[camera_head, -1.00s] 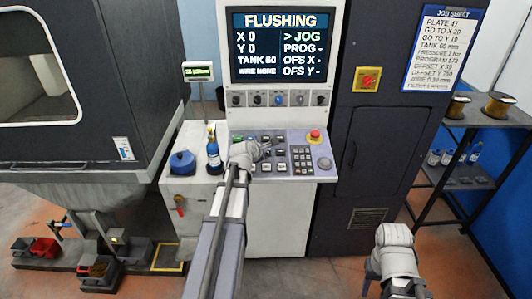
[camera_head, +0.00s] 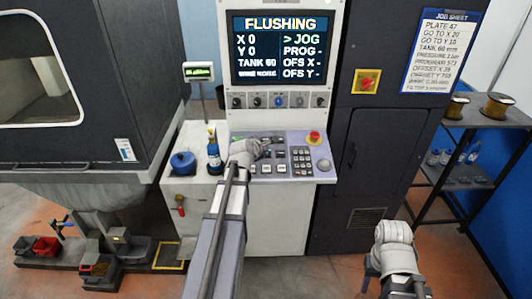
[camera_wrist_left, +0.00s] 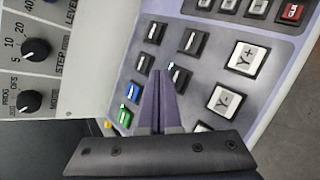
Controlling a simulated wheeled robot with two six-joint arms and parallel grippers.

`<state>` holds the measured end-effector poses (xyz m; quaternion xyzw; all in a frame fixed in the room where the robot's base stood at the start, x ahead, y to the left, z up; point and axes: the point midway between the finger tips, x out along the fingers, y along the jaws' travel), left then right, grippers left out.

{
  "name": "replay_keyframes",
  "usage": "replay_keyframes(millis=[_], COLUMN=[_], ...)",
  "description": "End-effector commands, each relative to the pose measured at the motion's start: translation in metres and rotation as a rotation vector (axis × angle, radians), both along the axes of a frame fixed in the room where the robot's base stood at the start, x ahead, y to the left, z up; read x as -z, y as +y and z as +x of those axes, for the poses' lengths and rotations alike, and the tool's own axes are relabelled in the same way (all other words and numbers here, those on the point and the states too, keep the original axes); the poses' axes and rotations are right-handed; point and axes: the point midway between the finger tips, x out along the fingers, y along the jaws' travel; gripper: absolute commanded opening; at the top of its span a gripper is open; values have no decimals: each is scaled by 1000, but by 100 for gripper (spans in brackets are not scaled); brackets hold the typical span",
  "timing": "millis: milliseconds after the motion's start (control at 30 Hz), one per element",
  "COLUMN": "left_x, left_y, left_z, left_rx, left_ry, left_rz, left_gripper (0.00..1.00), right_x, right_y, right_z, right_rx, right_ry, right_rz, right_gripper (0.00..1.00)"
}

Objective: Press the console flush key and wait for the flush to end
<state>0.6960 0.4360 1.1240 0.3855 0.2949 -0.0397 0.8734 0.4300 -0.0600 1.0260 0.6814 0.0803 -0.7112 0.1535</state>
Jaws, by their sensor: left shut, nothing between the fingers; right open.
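The console screen (camera_head: 279,47) reads FLUSHING, with X 0, Y 0, TANK 60 and JOG marked. The console key panel (camera_head: 275,155) carries rows of dark and light keys. My left gripper (camera_head: 264,145) is over the left part of this panel. In the left wrist view my left gripper (camera_wrist_left: 164,88) is shut and empty, its fingertips close to small dark keys; I cannot tell whether they touch one. A lit blue key (camera_wrist_left: 131,92) sits left of the fingers. The flush key's label is not readable. My right arm shows at the lower right; its fingertips are not visible.
A red emergency button (camera_head: 315,137) is at the panel's upper right. A blue bottle (camera_head: 213,153) and a blue round container (camera_head: 183,162) stand left of the keys. Large Y+ (camera_wrist_left: 247,60) and Y- (camera_wrist_left: 226,101) keys lie right of the fingers.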

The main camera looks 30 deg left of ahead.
Motion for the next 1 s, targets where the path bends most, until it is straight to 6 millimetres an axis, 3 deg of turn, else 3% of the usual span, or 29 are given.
replay_keyframes(millis=[433,1000], left_x=[-44,-44], left_y=[-5,-5], left_z=[-8,-8], left_rx=[0,0], left_ry=[0,0], left_rz=[0,0], left_gripper=[0,0], right_x=[-44,-44], right_y=[0,0], right_z=[0,0], right_rx=[0,0], right_ry=[0,0], right_rz=[0,0], right_gripper=[50,50])
